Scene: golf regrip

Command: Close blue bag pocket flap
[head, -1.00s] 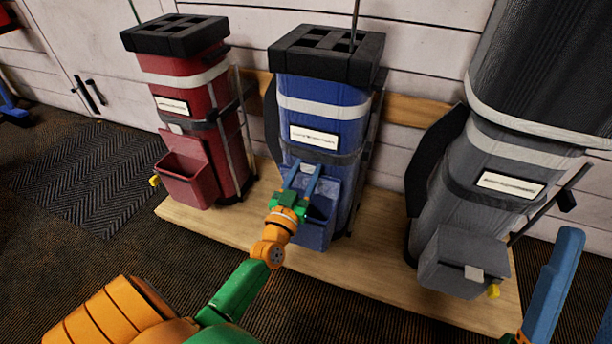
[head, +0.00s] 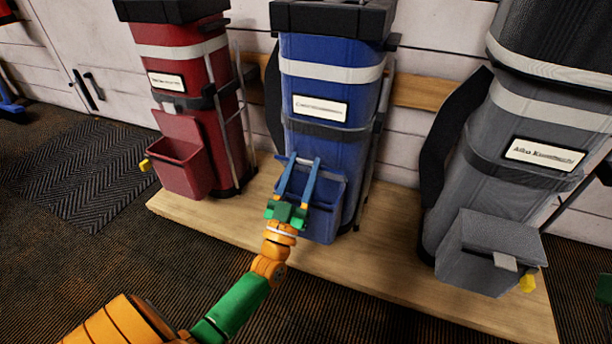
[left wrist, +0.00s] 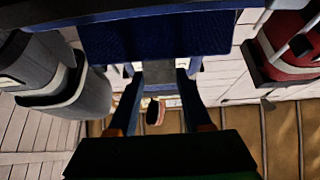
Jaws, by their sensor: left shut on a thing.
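The blue bag (head: 330,75) stands upright on the wooden platform between two other bags. Its pocket (head: 322,226) is low on the front. My left gripper (head: 303,160) is in front of the pocket, with its two blue fingers reaching up across it. In the left wrist view the blue flap (left wrist: 155,38) lies across the top, and a grey tab (left wrist: 156,72) on it sits between the fingers. The gripper is shut on this tab. The fingers partly hide the flap in the head view, so its exact tilt is hard to tell. My right gripper is out of view.
The red bag (head: 184,75) at left has its pocket open, flap up. The grey bag (head: 470,185) at right has its pocket closed. All stand on the wooden platform (head: 375,265) against a white wall. Dark carpet in front is clear.

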